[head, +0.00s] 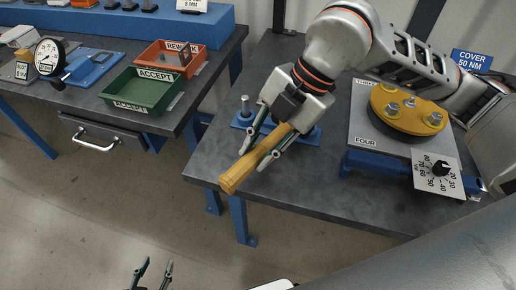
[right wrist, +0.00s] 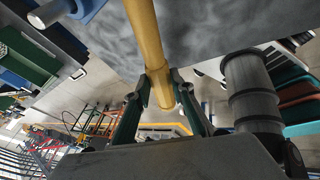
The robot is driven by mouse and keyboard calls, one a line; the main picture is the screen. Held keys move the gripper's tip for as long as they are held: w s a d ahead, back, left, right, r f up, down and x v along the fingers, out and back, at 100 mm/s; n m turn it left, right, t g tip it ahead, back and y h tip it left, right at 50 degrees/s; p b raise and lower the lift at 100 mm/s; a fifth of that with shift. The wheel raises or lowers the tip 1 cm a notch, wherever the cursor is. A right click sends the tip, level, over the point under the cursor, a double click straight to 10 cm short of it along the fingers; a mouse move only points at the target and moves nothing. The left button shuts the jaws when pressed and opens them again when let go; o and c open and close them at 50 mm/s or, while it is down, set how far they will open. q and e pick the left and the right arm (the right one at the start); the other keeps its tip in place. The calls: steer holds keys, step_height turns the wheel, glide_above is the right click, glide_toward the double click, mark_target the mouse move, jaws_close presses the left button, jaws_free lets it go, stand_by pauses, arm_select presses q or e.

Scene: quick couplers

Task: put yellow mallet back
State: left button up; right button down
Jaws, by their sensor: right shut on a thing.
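The yellow mallet (head: 235,176) is held in my right gripper (head: 262,150), whose two fingers close around its yellow shaft. It is tilted, its thicker near end pointing down to the left past the front edge of the grey table. In the right wrist view, the yellow shaft (right wrist: 146,35) runs between the fingers of the right gripper (right wrist: 162,90). A blue base with a steel post (head: 245,112) stands on the table just behind the mallet, partly hidden by the gripper. My left gripper (head: 154,268) is low at the bottom edge, open and empty, away from the table.
A yellow round flange (head: 408,110) with bolts sits on a plate at the right, with a dial card (head: 438,172) in front. The left bench holds a green ACCEPT tray (head: 142,90), an orange REWORK tray (head: 172,62) and a gauge (head: 47,56). The table's front middle (head: 330,180) is clear.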

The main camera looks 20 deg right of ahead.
steer(key=shift+f, duration=0.35)
steer(key=shift+f, duration=0.2)
steer(key=c, duration=1.7)
jaws_free()
steer(key=p+v, duration=0.1)
steer(key=v, duration=1.2)
steer(key=shift+a+r, duration=0.1)
steer(key=shift+a, duration=0.1)
steer(key=shift+s, duration=0.1)
